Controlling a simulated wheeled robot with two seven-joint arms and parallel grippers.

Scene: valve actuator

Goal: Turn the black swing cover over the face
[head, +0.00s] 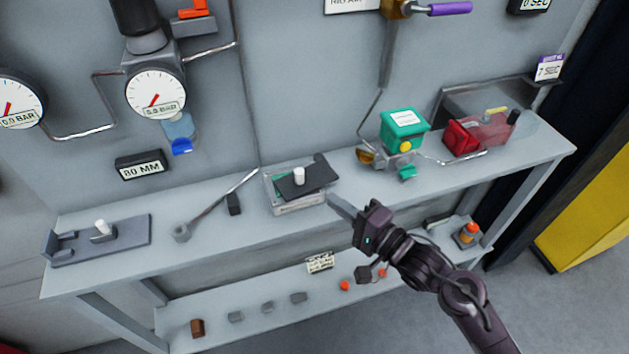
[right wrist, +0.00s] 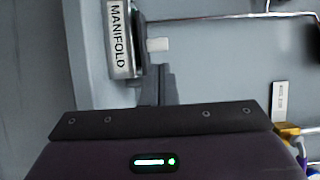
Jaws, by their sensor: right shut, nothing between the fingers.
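The black swing cover (head: 318,175) lies on top of a grey box (head: 300,207) at the middle of the bench. It lies skewed over part of the box, with a strip of the green face (head: 283,184) showing at the left. A white knob (head: 299,175) stands up from the cover. In the right wrist view the box's MANIFOLD label (right wrist: 119,40) and the white knob (right wrist: 158,44) show. My right gripper (head: 342,207) is shut and empty, to the right of and in front of the box, apart from it. My left gripper is out of view.
A grey bracket (head: 128,236) with a white peg sits at the far left. A green-topped valve unit (head: 404,128) and a red part (head: 461,138) stand to the right. Bare bench lies just in front of the box.

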